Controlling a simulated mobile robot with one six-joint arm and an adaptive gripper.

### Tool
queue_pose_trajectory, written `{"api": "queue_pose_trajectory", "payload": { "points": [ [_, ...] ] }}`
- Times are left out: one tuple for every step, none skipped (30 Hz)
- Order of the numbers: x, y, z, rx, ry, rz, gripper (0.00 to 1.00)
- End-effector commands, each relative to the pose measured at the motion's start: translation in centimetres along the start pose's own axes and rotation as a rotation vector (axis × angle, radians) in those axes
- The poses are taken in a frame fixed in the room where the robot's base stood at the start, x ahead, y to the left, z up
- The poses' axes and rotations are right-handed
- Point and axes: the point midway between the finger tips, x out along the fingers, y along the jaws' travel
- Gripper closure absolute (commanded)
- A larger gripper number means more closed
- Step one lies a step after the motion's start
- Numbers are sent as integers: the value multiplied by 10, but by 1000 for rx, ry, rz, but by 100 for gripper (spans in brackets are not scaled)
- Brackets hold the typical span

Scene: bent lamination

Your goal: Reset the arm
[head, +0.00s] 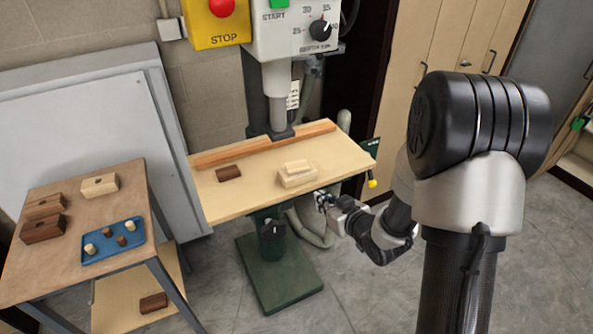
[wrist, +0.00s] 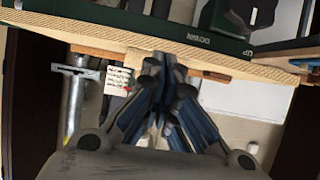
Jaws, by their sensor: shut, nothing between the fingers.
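My arm (head: 400,215) reaches from the right of the head view toward the machine's wooden table. My gripper (head: 322,198) is just off the front right edge of that table (head: 235,200), low beside it. In the wrist view my gripper (wrist: 165,62) has its fingers together and nothing between them. The fingertips show in front of the table's pale wooden edge there; I cannot tell whether they touch it.
A light block (head: 297,180) and a dark block (head: 228,173) lie on the machine table, with a wooden fence (head: 220,155) behind. A side table (head: 60,265) at left holds blocks and a blue tray (head: 125,252). Cabinets (head: 450,40) stand behind my arm.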

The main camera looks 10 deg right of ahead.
Motion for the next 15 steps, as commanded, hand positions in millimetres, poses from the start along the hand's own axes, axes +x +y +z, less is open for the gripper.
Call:
{"api": "queue_pose_trajectory", "payload": {
  "points": [
    [0,0,0,0,0,0,100],
    [0,0,0,0,0,0,100],
    [0,0,0,0,0,0,100],
    [0,0,0,0,-1,1,100],
    [0,0,-1,-2,-2,3,100],
    [-2,1,-3,-6,-7,9,100],
    [-3,2,-6,-11,-13,16,100],
    [-5,4,-9,-17,-23,26,100],
    [-10,7,-15,-26,-39,45,100],
    [-14,9,-19,-34,-56,63,100],
    [-19,11,-25,-42,-75,83,100],
    [-28,14,-32,-51,-103,112,100],
    [-36,17,-38,-54,-128,137,100],
    [-46,18,-43,-57,-152,161,100],
    [-58,20,-50,-57,-185,192,100]
  ]
}}
